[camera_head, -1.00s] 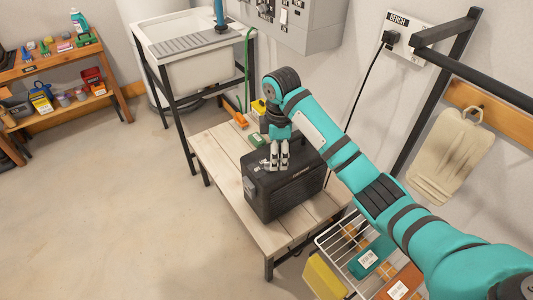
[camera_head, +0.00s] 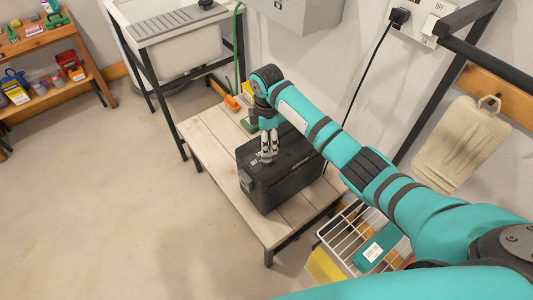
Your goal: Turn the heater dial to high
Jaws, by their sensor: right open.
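A black box-shaped unit (camera_head: 280,187), which looks like the heater, stands on a low pale wooden bench (camera_head: 205,132). My right gripper (camera_head: 267,160) points down at the left part of its top, with its fingers apart and nothing seen between them. I cannot tell whether the fingertips touch the top. The dial cannot be made out; the gripper may cover it. My left gripper is not in view.
A sink (camera_head: 180,62) on a black frame stands behind the bench. A wire rack (camera_head: 338,238) with boxes is at its near right. A black cord (camera_head: 362,95) hangs from a wall outlet (camera_head: 410,22). The floor at left is clear.

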